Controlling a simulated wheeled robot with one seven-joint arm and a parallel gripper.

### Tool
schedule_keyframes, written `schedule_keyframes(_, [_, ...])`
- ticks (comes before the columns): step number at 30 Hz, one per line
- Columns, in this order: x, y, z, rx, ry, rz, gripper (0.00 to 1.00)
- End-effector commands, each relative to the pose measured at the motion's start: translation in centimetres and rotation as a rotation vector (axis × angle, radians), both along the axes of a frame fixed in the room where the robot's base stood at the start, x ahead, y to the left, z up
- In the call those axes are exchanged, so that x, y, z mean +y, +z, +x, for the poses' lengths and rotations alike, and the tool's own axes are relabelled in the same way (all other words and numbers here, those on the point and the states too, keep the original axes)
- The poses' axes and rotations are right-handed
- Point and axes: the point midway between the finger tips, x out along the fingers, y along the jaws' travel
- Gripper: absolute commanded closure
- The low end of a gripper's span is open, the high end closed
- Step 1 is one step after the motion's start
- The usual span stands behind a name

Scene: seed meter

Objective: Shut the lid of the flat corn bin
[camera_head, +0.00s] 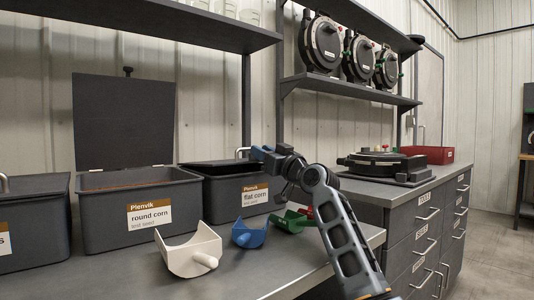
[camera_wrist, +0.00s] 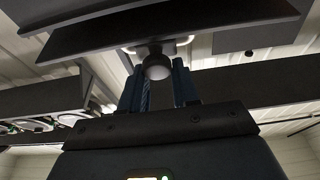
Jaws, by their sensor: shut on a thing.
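The flat corn bin (camera_head: 222,195) is a dark grey box with a labelled front, on the bench right of the round corn bin. Its dark lid (camera_head: 212,163) lies low over the top, almost level; I cannot tell whether a gap is left at the front edge. My gripper (camera_head: 259,152) is at the bin's right upper side. In the wrist view, its blue fingers (camera_wrist: 158,80) are on either side of a round knob (camera_wrist: 157,66) and shut on it, with a dark panel (camera_wrist: 190,32) above.
The round corn bin (camera_head: 105,222) has its lid (camera_head: 124,120) standing upright. White (camera_head: 180,258), blue (camera_head: 249,235) and green (camera_head: 289,222) scoops lie in front of the bins. Shelves hang above. A black round device (camera_head: 375,162) and a red bin (camera_head: 427,154) stand on the right counter.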

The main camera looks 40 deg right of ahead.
Motion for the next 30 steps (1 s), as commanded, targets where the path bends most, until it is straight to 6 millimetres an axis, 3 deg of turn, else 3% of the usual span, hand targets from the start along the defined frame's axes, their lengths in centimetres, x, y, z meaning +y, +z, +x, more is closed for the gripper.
schedule_keyframes(1, [0.2, -1.0, 0.4, 0.020, 0.003, 0.000, 1.00])
schedule_keyframes(11, [0.3, -1.1, 0.5, 0.022, 0.004, -0.001, 1.00])
schedule_keyframes(12, [0.3, -1.1, 0.5, 0.022, 0.004, -0.001, 0.67])
schedule_keyframes(17, [0.3, -1.1, 0.5, 0.022, 0.005, 0.000, 0.53])
schedule_keyframes(22, [0.3, -1.3, -0.7, 0.020, 0.005, 0.000, 0.53])
schedule_keyframes(30, [-0.1, -1.7, -5.3, 0.007, 0.000, 0.001, 0.53])
